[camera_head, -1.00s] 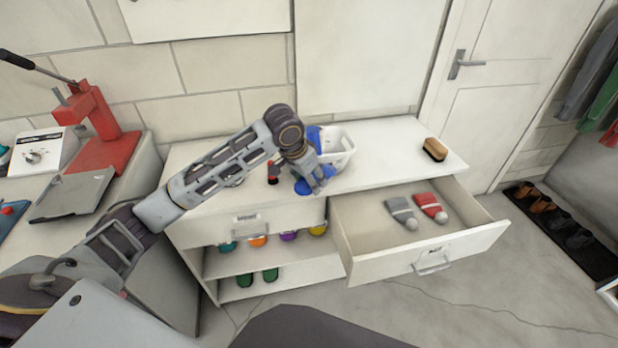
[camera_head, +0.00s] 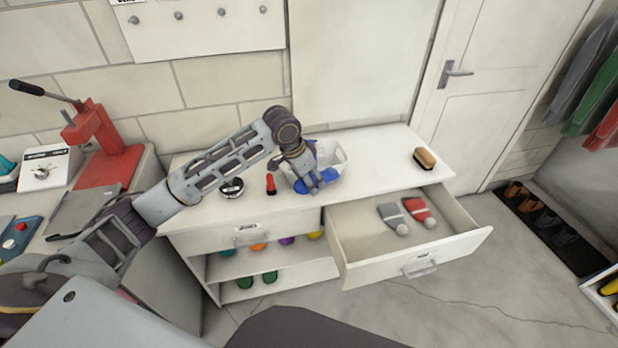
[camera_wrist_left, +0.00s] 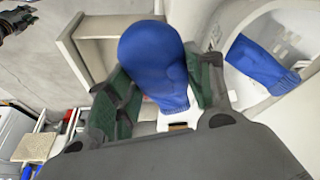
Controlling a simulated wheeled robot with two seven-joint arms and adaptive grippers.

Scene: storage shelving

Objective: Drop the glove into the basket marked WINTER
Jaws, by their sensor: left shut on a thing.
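My left gripper (camera_head: 314,183) is shut on a blue knitted glove (camera_head: 302,187). The glove (camera_wrist_left: 155,62) hangs rounded between the green-grey fingers in the left wrist view. In the head view the gripper overlaps the front of a white basket (camera_head: 342,159) on the cabinet top. In the wrist view the basket (camera_wrist_left: 232,92) lies to the right of the held glove, which appears outside its rim. A second blue knitted item (camera_wrist_left: 262,62) lies in the basket. No WINTER marking is readable. My right gripper is not recognisable in either view.
An open drawer (camera_head: 350,262) juts out at the front right, holding a grey (camera_head: 391,213) and a red knitted item (camera_head: 420,212). A brush (camera_head: 425,158), a red-handled tool (camera_head: 271,184) and a round tin (camera_head: 231,188) stand on the cabinet top (camera_head: 385,160).

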